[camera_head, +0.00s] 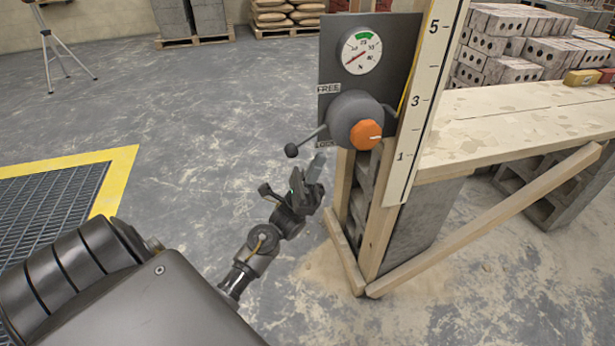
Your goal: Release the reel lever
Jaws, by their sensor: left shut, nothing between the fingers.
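The reel (349,113) is a dark grey round housing with an orange knob (366,135), mounted on a grey panel (334,60). Its lever (308,139) slants down and left from the housing to a black ball end (291,150). The lever lies well below the FREE label (328,89), near a lower label (324,143) that is partly covered and unreadable. My left gripper (316,166) is shut and empty, just below and right of the ball end in the picture. I cannot tell whether it touches the lever. My right gripper is out of view.
A dial gauge (361,52) sits above the reel. A numbered white scale board (414,105) and a wooden bench (520,120) with bricks (505,70) stand to the right. A yellow-edged floor grate (45,205) lies left. The floor between is clear.

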